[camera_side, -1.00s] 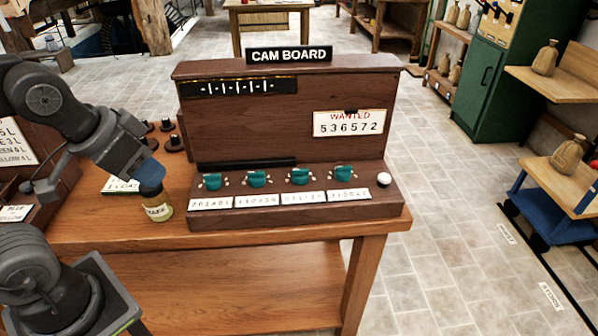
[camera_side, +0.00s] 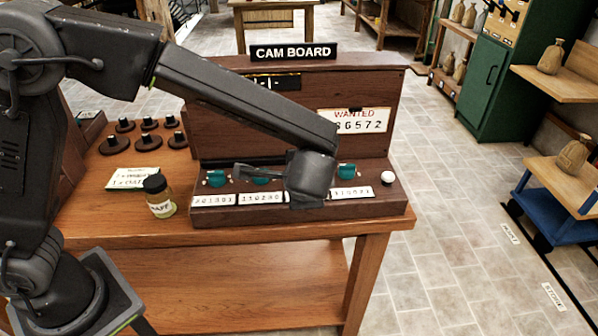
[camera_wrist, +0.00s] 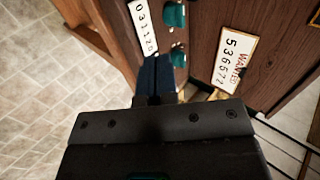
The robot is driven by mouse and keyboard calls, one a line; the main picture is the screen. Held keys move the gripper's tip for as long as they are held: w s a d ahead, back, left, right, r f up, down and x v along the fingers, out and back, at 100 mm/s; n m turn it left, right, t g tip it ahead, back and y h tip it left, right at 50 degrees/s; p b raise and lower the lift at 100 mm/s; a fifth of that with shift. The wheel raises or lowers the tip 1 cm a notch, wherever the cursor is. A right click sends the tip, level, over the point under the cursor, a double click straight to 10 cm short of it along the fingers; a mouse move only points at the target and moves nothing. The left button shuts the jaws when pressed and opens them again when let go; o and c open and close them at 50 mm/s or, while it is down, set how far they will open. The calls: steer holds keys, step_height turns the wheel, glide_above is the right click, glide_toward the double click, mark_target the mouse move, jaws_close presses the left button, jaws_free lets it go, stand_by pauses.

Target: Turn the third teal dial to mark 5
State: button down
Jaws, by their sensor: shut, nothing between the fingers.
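The cam board (camera_side: 293,212) is a dark wooden panel with a row of teal dials along its front ledge. The first dial (camera_side: 215,179), second dial (camera_side: 262,179) and fourth dial (camera_side: 347,171) show in the side view. My arm's end hides the third. In the wrist view, the third dial (camera_wrist: 174,15) appears at the top, beside a number label (camera_wrist: 143,27), with the fourth dial (camera_wrist: 178,57) below it. My gripper (camera_wrist: 156,62) is shut and empty, its blue fingers near the fourth dial there. Contact is unclear, and the dials' marks are too small to read.
A white knob (camera_side: 387,177) sits at the ledge's right end. A WANTED card (camera_side: 362,121) is on the panel, partly covered by my arm. A small labelled jar (camera_side: 159,196), a note card (camera_side: 133,179) and several dark round pieces (camera_side: 145,141) stand on the bench to the left.

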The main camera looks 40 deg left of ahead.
steer(key=x, duration=1)
steer(key=shift+w+d+f, duration=0.15)
steer(key=shift+d, duration=0.05)
steer(key=shift+w+a, duration=1.4)
steer(key=shift+w, duration=0.1)
